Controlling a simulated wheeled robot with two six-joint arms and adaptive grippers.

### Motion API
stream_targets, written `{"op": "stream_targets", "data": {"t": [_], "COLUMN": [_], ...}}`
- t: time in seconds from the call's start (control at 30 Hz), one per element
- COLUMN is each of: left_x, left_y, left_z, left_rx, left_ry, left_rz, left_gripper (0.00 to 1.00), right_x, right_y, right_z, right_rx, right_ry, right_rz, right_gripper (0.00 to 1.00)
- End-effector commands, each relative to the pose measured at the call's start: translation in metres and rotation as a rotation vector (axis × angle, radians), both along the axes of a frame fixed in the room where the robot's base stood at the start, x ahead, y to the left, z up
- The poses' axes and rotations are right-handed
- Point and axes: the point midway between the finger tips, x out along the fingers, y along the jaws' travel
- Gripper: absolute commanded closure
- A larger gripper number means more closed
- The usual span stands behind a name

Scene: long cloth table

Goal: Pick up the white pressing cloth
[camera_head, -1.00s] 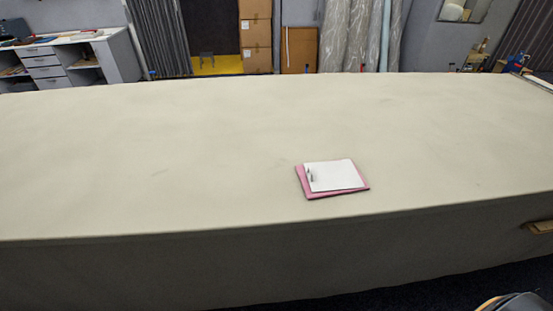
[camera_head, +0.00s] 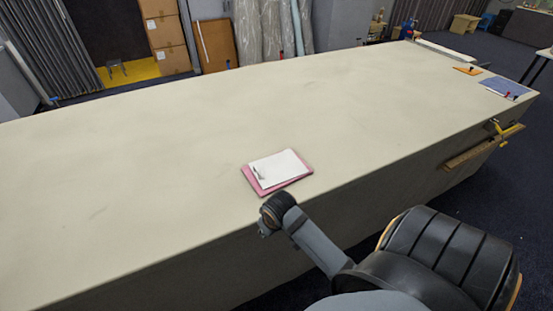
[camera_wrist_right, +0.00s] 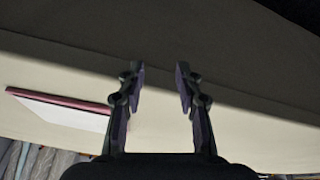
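A flat white piece (camera_head: 280,168), which looks like the white pressing cloth, lies on a slightly larger pink piece (camera_head: 266,189) near the front edge of the long table. A small dark mark shows at its left side. In the right wrist view the white piece (camera_wrist_right: 68,116) and the pink edge (camera_wrist_right: 60,98) show at the left. My right gripper (camera_wrist_right: 158,80) is open and empty, with the white piece off to the left of its fingers. In the head view my right arm reaches up to the table's front edge, just below the pink piece; its fingers are hard to make out there. My left gripper is not in view.
The pale cloth-covered table (camera_head: 140,160) is bare around the two pieces. At its far right end lie an orange piece (camera_head: 467,70) and a blue piece (camera_head: 504,87). A wooden bar (camera_head: 483,147) sticks out along the front side.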

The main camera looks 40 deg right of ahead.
Motion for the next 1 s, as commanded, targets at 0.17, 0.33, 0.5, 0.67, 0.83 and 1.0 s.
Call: {"op": "stream_targets", "data": {"t": [0.17,0.33,0.5,0.67,0.83,1.0], "left_x": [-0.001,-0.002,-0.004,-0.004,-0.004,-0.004], "left_y": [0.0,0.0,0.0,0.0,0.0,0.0], "left_z": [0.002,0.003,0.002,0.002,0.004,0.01], "left_rx": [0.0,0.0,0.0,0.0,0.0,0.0], "left_ry": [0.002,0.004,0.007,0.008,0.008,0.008], "left_rz": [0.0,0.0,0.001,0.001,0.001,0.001], "left_gripper": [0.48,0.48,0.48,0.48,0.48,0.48], "right_x": [0.049,0.103,0.156,0.177,0.18,0.187], "right_y": [-0.016,-0.042,-0.076,-0.094,-0.095,-0.096], "right_z": [0.033,0.065,0.11,0.135,0.134,0.106], "right_rx": [0.004,0.017,0.051,0.079,0.084,0.085], "right_ry": [-0.008,-0.008,-0.009,-0.007,-0.006,-0.002], "right_rz": [-0.036,-0.1,-0.194,-0.246,-0.252,-0.252], "right_gripper": [0.65,0.65,0.65,0.65,0.65,0.65]}}
